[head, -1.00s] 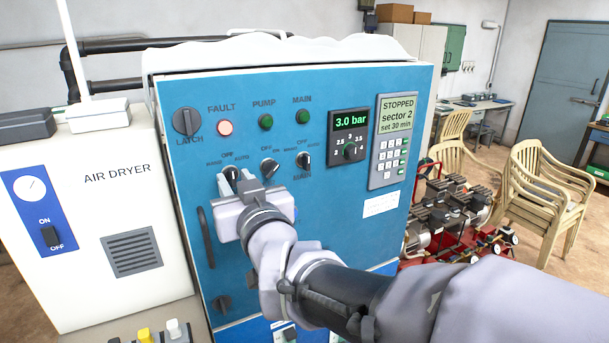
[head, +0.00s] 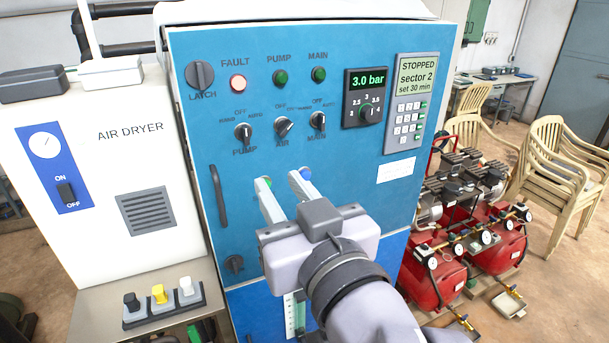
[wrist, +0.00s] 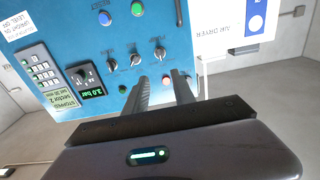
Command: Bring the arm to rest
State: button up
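My gripper (head: 284,184) is in front of the blue control cabinet (head: 350,215), below its row of switches. Its two pale fingers point at the panel, apart, with nothing between them. It also shows open in the wrist view (wrist: 160,82), where the panel appears turned over. In the head view a green button (head: 267,182) and a blue button (head: 305,173) show at the fingertips; I cannot tell whether the fingers touch the panel. The pump switch (head: 243,131), air switch (head: 284,126) and main switch (head: 317,121) are above the gripper. The display (head: 367,79) reads 3.0 bar.
The controller screen (head: 417,77) reads STOPPED, sector 2, set 30 min. The air dryer (head: 105,200) stands at the left, with a shelf of black, yellow and white knobs (head: 159,293) beneath. Red compressors (head: 433,275) and stacked chairs (head: 548,180) are at the right, with open floor nearby.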

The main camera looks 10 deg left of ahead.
jog(key=shift+s+d, duration=0.2)
jog(key=shift+s, duration=0.2)
jog(key=s+d+f+m+g+h+b, duration=0.15)
jog(key=d+f+b, duration=0.3)
jog(key=f, duration=0.45)
jog(key=d+f+m+g+h+b, duration=0.25)
jog(key=d+f+b, duration=0.2)
jog(key=f, duration=0.45)
jog(key=s+d+f+m+g+h+b, duration=0.1)
jog(key=d+f+m+g+h+b, duration=0.25)
jog(key=f, duration=0.65)
jog(key=s+d+f+m+g+b, duration=0.2)
jog(key=s+d+f+m+b, duration=0.1)
jog(key=f, duration=0.5)
jog(key=s+d+b, duration=0.1)
jog(key=s+d, duration=0.1)
jog(key=s, duration=0.1)
jog(key=shift+s+b, duration=0.3)
jog(key=shift+s, duration=0.05)
